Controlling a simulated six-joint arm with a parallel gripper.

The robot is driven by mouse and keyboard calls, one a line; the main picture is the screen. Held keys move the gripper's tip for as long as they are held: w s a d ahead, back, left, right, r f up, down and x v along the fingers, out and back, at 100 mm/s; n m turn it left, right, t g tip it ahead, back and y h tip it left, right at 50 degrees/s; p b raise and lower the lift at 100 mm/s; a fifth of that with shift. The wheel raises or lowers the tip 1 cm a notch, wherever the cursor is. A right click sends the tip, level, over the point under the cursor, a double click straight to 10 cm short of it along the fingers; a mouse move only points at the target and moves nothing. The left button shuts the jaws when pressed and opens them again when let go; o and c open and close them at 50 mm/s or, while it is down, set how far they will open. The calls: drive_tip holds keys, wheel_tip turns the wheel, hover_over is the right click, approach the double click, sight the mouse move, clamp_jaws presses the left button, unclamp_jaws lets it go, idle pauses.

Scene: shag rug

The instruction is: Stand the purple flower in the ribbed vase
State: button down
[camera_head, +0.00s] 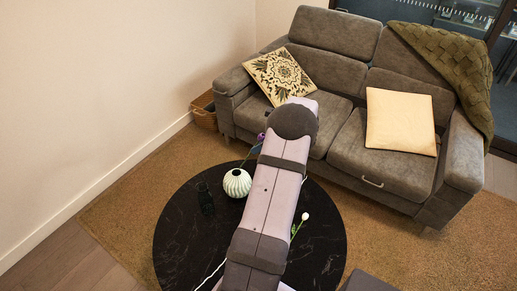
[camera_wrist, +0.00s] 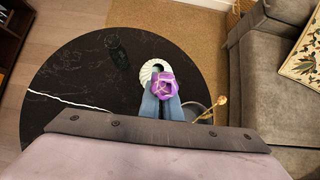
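The purple flower (camera_wrist: 160,86) is upright in front of my gripper (camera_wrist: 161,103) in the wrist view, its bloom covering the fingertips. The two fingers converge on it with little gap, and look shut on its stem. In the head view the purple flower (camera_head: 260,138) shows left of my arm, its green stem slanting down toward the vase mouth. The white ribbed vase (camera_head: 237,183) stands upright on the round black table; it is partly behind the bloom in the wrist view (camera_wrist: 149,72). Whether the stem's lower end is inside the mouth, I cannot tell.
A dark glass (camera_head: 205,198) stands left of the vase on the black table (camera_head: 180,240). A white flower (camera_head: 304,216) with a green stem is right of my arm; a grey round rim (camera_wrist: 196,110) shows beside it. A grey sofa (camera_head: 340,135) stands behind.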

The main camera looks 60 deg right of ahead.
drive_tip(key=w+f+b, duration=0.4)
drive_tip(key=f+b, duration=0.2)
drive_tip(key=f, duration=0.2)
drive_tip(key=shift+f+b, duration=0.3)
drive_tip(key=shift+f, duration=0.1)
idle(0.7)
drive_tip(key=shift+w, duration=0.1)
drive_tip(key=c, duration=1.9)
unclamp_jaws()
drive_tip(key=v, duration=0.7)
drive_tip(key=shift+r+b, duration=0.1)
drive_tip(key=shift+b, duration=0.25)
